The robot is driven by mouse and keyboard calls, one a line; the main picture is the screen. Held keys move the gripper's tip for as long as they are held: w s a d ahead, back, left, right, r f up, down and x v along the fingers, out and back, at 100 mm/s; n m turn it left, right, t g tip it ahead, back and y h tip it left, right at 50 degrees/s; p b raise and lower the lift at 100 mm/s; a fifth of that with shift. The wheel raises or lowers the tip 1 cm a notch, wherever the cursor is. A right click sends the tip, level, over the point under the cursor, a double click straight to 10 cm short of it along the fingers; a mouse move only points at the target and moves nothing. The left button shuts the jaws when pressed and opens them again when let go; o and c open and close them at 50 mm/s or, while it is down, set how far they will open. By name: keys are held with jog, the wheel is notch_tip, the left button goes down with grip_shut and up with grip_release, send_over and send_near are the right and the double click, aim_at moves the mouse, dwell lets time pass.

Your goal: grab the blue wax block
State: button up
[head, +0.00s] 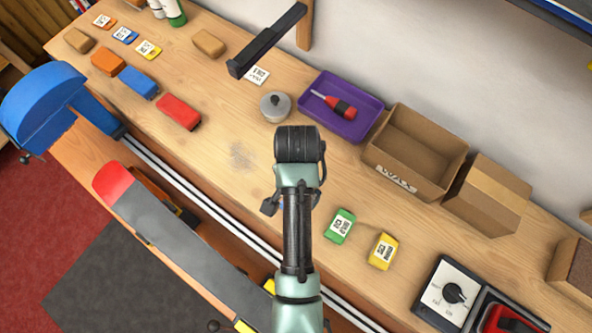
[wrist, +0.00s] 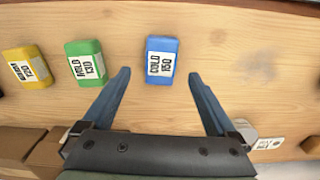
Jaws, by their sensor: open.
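The blue wax block (wrist: 161,60), with a white label reading COLD 150, lies flat on the wooden bench in the wrist view. My gripper (wrist: 159,76) is open, with its two blue-grey fingers spread either side of the block's near end and a gap on each side. It holds nothing. How high the fingertips are above the bench is hard to tell. In the head view my arm hides this block and most of my gripper.
A green block (head: 340,226) and a yellow block (head: 382,251) lie right of my arm in the head view. Behind are a cardboard WAX box (head: 395,181), a purple tray (head: 315,107) and a round grey lidded tin (head: 275,107). Another, plain blue block (head: 138,82) lies far left.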

jog(key=shift+f+p, duration=0.7)
jog(key=shift+f, duration=2)
grip_shut()
jog(key=shift+r, duration=0.1)
